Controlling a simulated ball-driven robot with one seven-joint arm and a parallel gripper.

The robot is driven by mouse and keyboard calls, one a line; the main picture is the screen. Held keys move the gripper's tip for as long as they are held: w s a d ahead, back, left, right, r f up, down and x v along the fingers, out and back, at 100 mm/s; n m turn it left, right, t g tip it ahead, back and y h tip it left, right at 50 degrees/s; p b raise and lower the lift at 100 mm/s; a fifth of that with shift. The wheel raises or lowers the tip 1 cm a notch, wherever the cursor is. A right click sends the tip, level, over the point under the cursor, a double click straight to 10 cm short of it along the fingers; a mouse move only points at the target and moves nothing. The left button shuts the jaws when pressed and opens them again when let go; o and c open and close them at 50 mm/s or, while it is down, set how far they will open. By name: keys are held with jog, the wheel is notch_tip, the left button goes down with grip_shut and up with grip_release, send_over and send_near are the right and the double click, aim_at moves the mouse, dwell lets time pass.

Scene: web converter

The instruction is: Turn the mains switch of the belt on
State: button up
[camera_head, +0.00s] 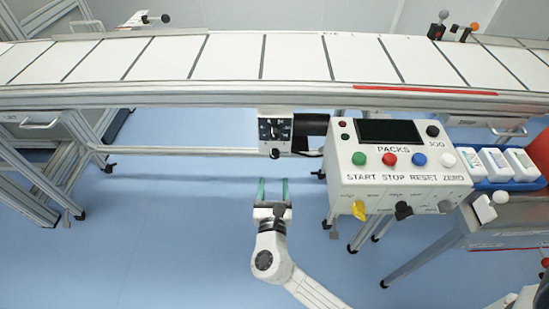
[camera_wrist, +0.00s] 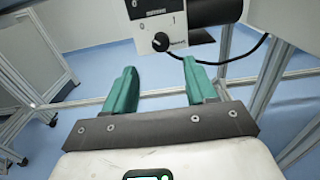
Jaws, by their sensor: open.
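The belt (camera_head: 230,57), with white slats, runs across the top of the head view. A small pale switch box (camera_head: 274,130) with a black dial hangs under its front rail. A black knob (camera_head: 275,153) sits at the box's lower edge. In the wrist view the box's face (camera_wrist: 165,28) carries 0 and 1 marks and the round black knob (camera_wrist: 160,41); which mark it points at is too small to tell. My gripper (camera_head: 273,183) is open and empty, below and apart from the box. Its green fingers also show in the wrist view (camera_wrist: 158,70), with the knob beyond, between their tips.
The PACKS control panel (camera_head: 400,165) stands close right of the switch, with coloured buttons and lower knobs. A blue tray (camera_head: 502,183) of white packs lies further right. A cable (camera_wrist: 230,60) hangs beside the box. The rail (camera_head: 190,151) runs behind; blue floor lies open leftward.

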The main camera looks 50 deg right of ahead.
aim_at(275, 157)
jog(key=x, duration=1)
jog(key=shift+b, duration=0.4)
grip_shut()
